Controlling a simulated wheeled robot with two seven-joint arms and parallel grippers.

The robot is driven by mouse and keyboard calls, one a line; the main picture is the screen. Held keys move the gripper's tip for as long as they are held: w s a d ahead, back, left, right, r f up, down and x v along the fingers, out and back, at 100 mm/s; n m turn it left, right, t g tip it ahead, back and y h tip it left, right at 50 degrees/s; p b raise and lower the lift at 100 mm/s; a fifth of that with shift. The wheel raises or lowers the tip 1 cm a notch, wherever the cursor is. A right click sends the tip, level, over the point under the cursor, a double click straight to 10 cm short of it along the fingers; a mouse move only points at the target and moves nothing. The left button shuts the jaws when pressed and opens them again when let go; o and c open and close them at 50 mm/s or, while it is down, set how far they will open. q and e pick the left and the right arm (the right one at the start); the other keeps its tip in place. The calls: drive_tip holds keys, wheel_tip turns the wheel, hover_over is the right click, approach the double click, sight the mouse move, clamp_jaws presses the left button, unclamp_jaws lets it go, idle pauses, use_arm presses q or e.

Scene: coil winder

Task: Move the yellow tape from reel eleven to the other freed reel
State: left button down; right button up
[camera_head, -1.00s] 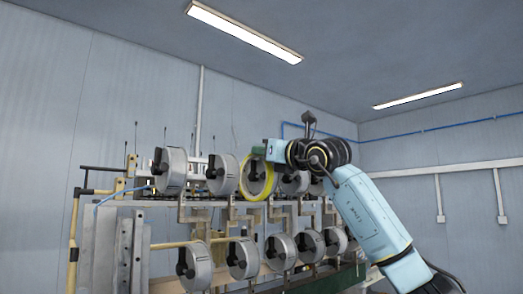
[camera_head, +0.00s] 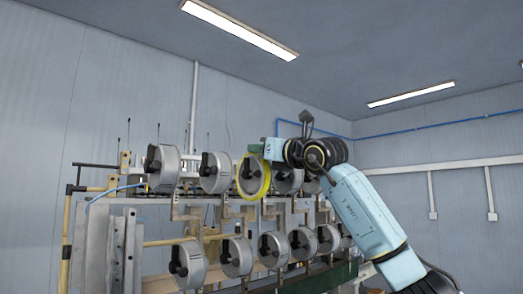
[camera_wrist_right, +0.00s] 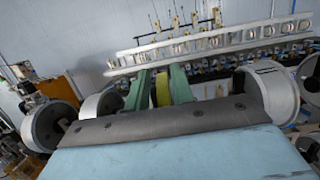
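The yellow tape (camera_head: 266,180) is a ring on the third reel (camera_head: 247,175) from the left in the upper row of the winder. No reel numbers can be read. My right gripper (camera_head: 257,151) reaches in from the right and is at the top of the yellow ring. My left gripper is not in view.
Bare grey reels flank the tape: an upper one (camera_head: 215,173) to its left and one (camera_head: 288,181) to its right. A lower row of reels (camera_head: 236,257) hangs beneath. A pale rail (camera_wrist_right: 215,42) lies beyond the fingers. Yellow pipes (camera_head: 66,235) stand at left.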

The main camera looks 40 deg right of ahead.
drive_tip(key=r+b+v, duration=0.1)
drive_tip(key=b+v, duration=0.2)
drive_tip(key=v, duration=0.3)
drive_tip(key=shift+f+b, duration=0.2)
drive_tip(key=shift+b, duration=0.1)
idle(0.5)
drive_tip(key=shift+o, duration=0.2)
drive_tip(key=o, duration=0.5)
drive_tip(key=shift+s, duration=0.1)
